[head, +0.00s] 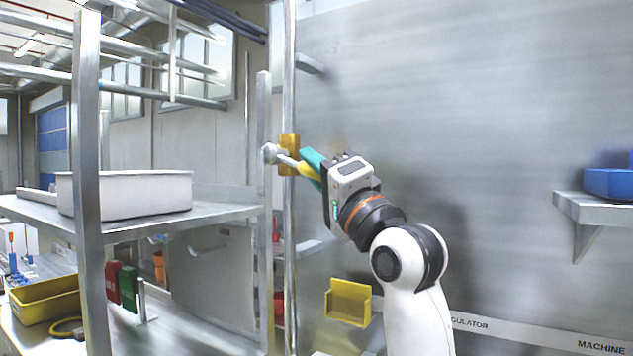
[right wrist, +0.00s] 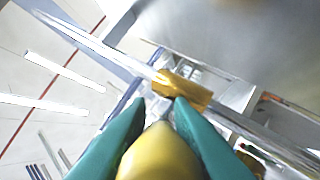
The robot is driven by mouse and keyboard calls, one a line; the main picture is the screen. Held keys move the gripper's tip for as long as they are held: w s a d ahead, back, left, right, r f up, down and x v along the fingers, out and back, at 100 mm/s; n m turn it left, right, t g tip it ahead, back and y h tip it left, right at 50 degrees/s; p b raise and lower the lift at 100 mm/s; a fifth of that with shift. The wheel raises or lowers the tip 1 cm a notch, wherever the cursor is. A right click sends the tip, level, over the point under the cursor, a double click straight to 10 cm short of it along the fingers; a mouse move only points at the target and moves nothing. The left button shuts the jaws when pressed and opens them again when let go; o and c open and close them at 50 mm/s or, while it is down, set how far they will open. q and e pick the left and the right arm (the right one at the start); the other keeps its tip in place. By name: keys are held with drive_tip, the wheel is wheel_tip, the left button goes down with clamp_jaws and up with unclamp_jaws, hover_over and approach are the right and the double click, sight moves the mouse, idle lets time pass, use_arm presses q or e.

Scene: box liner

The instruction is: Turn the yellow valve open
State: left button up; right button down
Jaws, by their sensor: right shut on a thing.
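The yellow valve's orange-yellow body (head: 289,146) sits on a vertical metal pipe (head: 289,60) in the middle of the head view. Its yellow handle (head: 307,171) points right, towards my right gripper (head: 311,166). The right gripper's teal fingers are shut on the handle, one on each side. In the right wrist view the rounded yellow handle (right wrist: 160,155) fills the space between the fingers, and the valve body (right wrist: 181,90) is just beyond the fingertips. The fingers partly hide the handle in the head view. My left gripper is not in view.
A metal rack (head: 85,200) with a white tray (head: 130,193) stands left of the pipe. A small yellow bin (head: 348,302) hangs on the wall below my right arm. A shelf (head: 600,208) with a blue bin (head: 610,184) is at right. The wall between is bare.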

drive_tip(key=shift+w+a+f+m+t+b, duration=0.1)
drive_tip(key=shift+a+f+m+t+b, duration=0.1)
drive_tip(key=shift+f+m+t+b, duration=0.75)
drive_tip(key=shift+a+m+t+h+b, duration=0.1)
drive_tip(key=shift+m+t+h+b, duration=0.3)
drive_tip(key=shift+t+b, duration=0.5)
drive_tip(key=shift+r+t, duration=0.15)
drive_tip(key=shift+t, duration=0.1)
drive_tip(key=c, duration=1.6)
unclamp_jaws()
drive_tip(key=shift+c, duration=0.2)
drive_tip(key=shift+o, duration=1.4)
drive_tip(key=shift+w, duration=0.15)
drive_tip(key=shift+o, duration=0.3)
drive_tip(key=shift+w+a, duration=0.15)
drive_tip(key=b+v, duration=0.5)
drive_tip(key=v, duration=0.7)
drive_tip(key=shift+f, duration=0.2)
